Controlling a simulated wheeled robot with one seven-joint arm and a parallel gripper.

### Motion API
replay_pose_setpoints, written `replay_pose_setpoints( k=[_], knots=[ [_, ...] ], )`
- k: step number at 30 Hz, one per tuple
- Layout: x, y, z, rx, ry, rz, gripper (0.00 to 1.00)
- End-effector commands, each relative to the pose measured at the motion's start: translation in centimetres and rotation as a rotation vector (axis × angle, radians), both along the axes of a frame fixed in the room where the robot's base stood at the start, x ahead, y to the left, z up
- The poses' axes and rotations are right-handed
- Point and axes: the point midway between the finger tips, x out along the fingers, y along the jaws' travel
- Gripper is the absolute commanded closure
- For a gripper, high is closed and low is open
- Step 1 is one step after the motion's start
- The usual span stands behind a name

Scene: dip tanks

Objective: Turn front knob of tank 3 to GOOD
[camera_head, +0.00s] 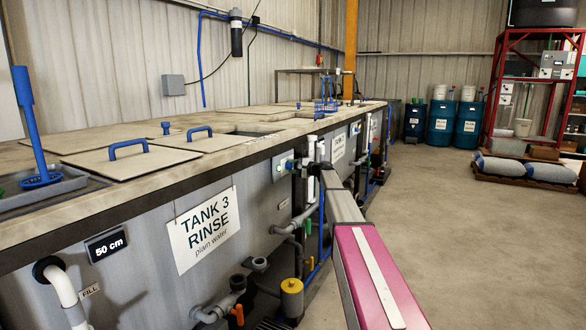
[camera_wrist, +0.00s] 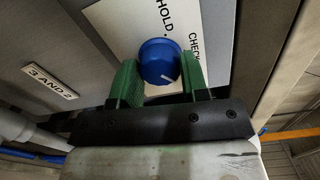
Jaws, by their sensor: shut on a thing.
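The blue knob (camera_wrist: 158,58) sits on a pale label plate (camera_wrist: 118,22) in the wrist view. HOLD reads above it and CHECK to its right; no GOOD label shows. Its white pointer line is at the lower part of the knob, slanting towards the lower right. My gripper (camera_wrist: 160,72) has its green fingers on the knob's left and right sides, shut on it. The Tank 3 sign (camera_head: 205,229) hangs to the left.
A "3 AND 2" label (camera_wrist: 50,82) is left of the knob plate. Grey pipes (camera_head: 292,225) and a yellow-topped fitting (camera_head: 292,286) stand below along the tank front. Blue drums (camera_head: 440,122) and a red rack (camera_head: 530,80) are far back.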

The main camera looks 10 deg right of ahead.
Motion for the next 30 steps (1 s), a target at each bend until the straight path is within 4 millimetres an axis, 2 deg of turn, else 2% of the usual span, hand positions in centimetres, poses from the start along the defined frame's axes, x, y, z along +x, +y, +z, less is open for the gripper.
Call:
replay_pose_setpoints(
  k=[9,24,25,27,30],
  knots=[
    [-0.04,-0.07,-0.10,0.060,0.085,0.000,0.82],
    [-0.05,-0.08,-0.12,0.069,0.098,0.001,0.82],
    [-0.05,-0.08,-0.12,0.069,0.098,0.001,0.52],
    [-0.05,-0.06,-0.11,0.069,0.098,0.001,0.33],
    [-0.03,-0.04,-0.08,0.070,0.098,0.000,0.33]
  ],
)
